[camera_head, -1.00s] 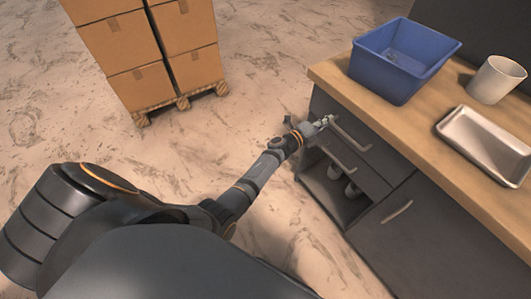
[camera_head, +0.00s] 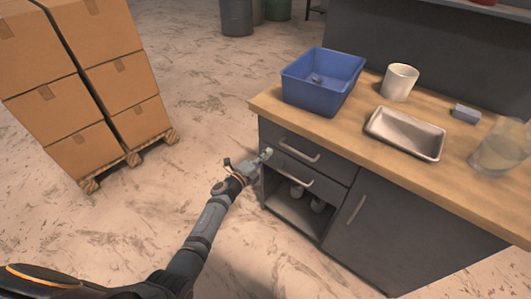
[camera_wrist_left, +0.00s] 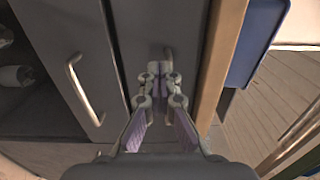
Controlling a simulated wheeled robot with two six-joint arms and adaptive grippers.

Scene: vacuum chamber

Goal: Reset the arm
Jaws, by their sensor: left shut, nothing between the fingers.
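My left arm reaches in from the bottom left in the head view. Its gripper (camera_head: 264,156) is beside the left end of the grey cabinet (camera_head: 362,226), near the top drawer. In the left wrist view the gripper (camera_wrist_left: 162,72) has its fingertips together with nothing between them, in front of the drawer fronts. The top drawer handle (camera_head: 299,151) and the second drawer handle (camera_head: 294,177) are to its right in the head view. A drawer handle (camera_wrist_left: 84,90) also shows in the left wrist view. My right gripper is not in view.
The wooden counter (camera_head: 350,137) holds a blue bin (camera_head: 322,88), a white mug (camera_head: 399,82), a metal tray (camera_head: 405,134), a grey block (camera_head: 466,113) and a glass container (camera_head: 500,147). Stacked cartons (camera_head: 80,75) stand on a pallet (camera_head: 130,160) at left. Floor between is clear.

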